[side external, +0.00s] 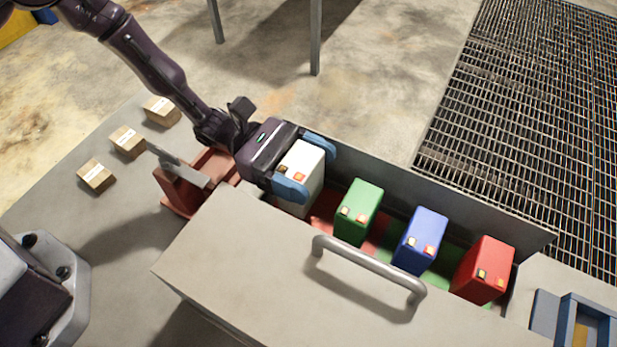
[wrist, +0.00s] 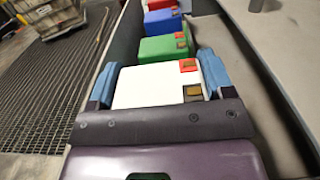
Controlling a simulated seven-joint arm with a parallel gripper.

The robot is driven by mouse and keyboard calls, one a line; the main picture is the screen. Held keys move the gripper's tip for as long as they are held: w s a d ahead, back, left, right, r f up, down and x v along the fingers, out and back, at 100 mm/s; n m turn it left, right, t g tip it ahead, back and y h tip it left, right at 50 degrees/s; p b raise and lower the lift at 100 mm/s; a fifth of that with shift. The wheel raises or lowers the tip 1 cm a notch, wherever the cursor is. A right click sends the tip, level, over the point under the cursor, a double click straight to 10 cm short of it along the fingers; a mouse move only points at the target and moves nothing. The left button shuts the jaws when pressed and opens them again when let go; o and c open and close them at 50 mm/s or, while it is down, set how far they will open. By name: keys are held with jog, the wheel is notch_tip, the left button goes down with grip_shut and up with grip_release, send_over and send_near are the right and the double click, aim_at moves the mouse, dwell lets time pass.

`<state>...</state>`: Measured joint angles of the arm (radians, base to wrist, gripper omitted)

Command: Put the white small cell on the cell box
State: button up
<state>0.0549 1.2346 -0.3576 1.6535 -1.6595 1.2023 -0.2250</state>
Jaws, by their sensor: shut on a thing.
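The white small cell (side external: 302,165) is a white block with a red and a tan terminal on top. My gripper (side external: 310,166) is shut on it, with one blue fingertip on each side. In the wrist view the white cell (wrist: 155,87) sits between the blue fingers of my gripper (wrist: 158,85). The cell is at the left end of a long grey box (side external: 450,212), in line with the other cells. Its lower part is partly hidden by the near finger and the box lid, so I cannot tell whether it touches the floor. No object is clearly identifiable as the cell box.
A green cell (side external: 358,212), a blue cell (side external: 420,240) and a red cell (side external: 484,268) stand in the box to the right. A handled grey lid (side external: 260,265) lies in front. Small cartons (side external: 128,141) lie at left near a red bracket (side external: 185,190).

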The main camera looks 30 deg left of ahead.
aim_at(314, 185)
jog(key=shift+f, duration=1.3)
jog(key=shift+f, duration=0.1)
jog(key=o, duration=1.6)
jog(key=shift+f, duration=0.15)
jog(key=shift+c, duration=0.2)
jog(key=shift+a, duration=0.25)
jog(key=a, duration=1.1)
jog(key=shift+a, duration=0.25)
